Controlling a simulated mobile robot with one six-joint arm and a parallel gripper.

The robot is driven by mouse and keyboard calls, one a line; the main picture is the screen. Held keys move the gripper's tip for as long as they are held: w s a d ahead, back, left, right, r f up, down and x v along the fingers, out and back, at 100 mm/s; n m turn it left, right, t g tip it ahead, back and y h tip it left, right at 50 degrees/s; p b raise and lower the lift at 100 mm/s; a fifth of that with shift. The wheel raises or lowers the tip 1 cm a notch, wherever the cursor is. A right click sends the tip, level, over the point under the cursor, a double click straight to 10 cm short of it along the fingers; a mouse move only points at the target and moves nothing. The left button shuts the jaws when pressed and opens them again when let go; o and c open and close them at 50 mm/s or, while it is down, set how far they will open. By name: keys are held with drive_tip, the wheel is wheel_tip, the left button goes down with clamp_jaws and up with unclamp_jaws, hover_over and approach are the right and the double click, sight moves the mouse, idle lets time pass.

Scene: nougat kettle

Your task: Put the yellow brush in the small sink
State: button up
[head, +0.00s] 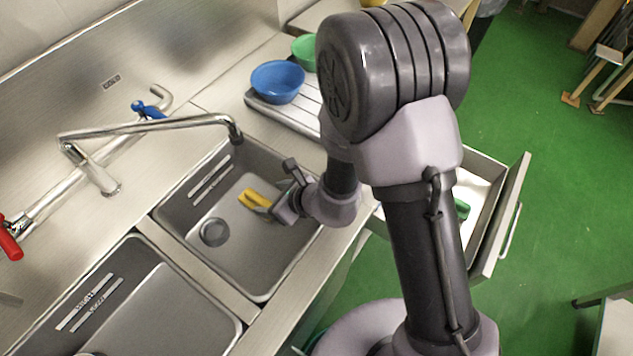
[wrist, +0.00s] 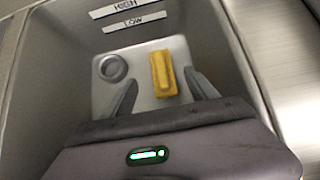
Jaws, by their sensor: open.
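The yellow brush (head: 254,199) is in the sink (head: 176,213) under the tap. It appears to lie on the sink floor, to the right of the round drain. In the wrist view the brush (wrist: 163,74) shows between and beyond my two fingers. My gripper (head: 283,196) is open and reaches down into the same sink, close to the brush. The fingers (wrist: 160,80) stand apart on either side of it in the picture, and I see no grip on it. The exact gap between fingers and brush cannot be told.
A second sink (head: 166,312) lies at the lower left, past a metal divider. The tap spout (head: 160,127) hangs over the back of the first sink. A blue bowl (head: 277,81) and a green bowl (head: 304,51) stand behind. An open drawer (head: 508,205) juts out at the right.

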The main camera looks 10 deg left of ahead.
wheel_tip(320, 180, up, 10)
drive_tip(key=n+y, duration=0.2)
drive_tip(key=n, duration=0.2)
drive_tip(key=s+d+r+n+g, duration=0.1)
drive_tip(key=s+d+r+n, duration=0.25)
drive_tip(key=r, duration=0.25)
drive_tip(key=s+d+r+n, duration=0.2)
drive_tip(key=r+n, duration=0.2)
drive_tip(key=r, duration=0.3)
drive_tip(key=s+d+r+n+t+h, duration=0.1)
drive_tip(key=s+d+n+h, duration=0.1)
drive_tip(key=d, duration=0.4)
drive_tip(key=s+d+r+n+t+h, duration=0.1)
drive_tip(key=s+d+r+n+h, duration=0.1)
drive_tip(key=d, duration=0.5)
drive_tip(key=s+d+r+n+h, duration=0.2)
drive_tip(key=s+d+n+h, duration=0.1)
drive_tip(key=d, duration=0.4)
drive_tip(key=shift+d+t+h, duration=0.25)
drive_tip(key=shift+t+h, duration=0.15)
drive_tip(key=shift+h, duration=0.1)
drive_tip(key=shift+s+f+n, duration=0.1)
drive_tip(key=shift+n, duration=0.15)
